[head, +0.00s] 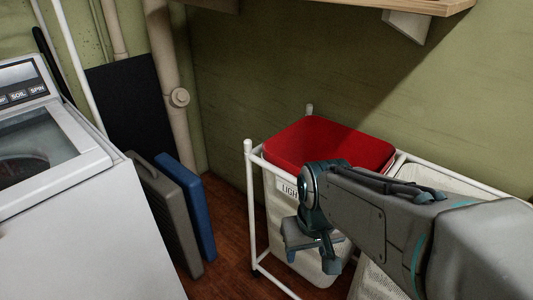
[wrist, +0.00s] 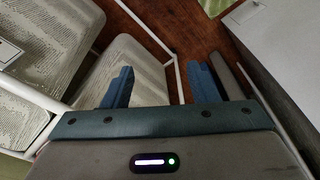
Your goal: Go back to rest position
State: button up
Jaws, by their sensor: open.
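My gripper (head: 312,262) hangs with its fingers pointing down, in front of the laundry hamper in the head view. Its blue-grey fingers stand apart with nothing seen between them. In the wrist view my gripper (wrist: 160,85) also shows its two fingers spread, with wood floor and a pale hamper bag behind the gap. My arm reaches in from the right of the head view and covers part of the hamper.
Wood floor (head: 232,240) shows between. A wooden shelf (head: 400,6) overhangs above.

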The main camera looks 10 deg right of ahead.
notch_tip(320, 180, up, 21)
jog(key=t+p, duration=0.1)
jog(key=p, duration=1.7)
jog(key=shift+a+r, duration=0.15)
jog(key=shift+r+p, duration=0.45)
jog(key=shift+c, duration=0.3)
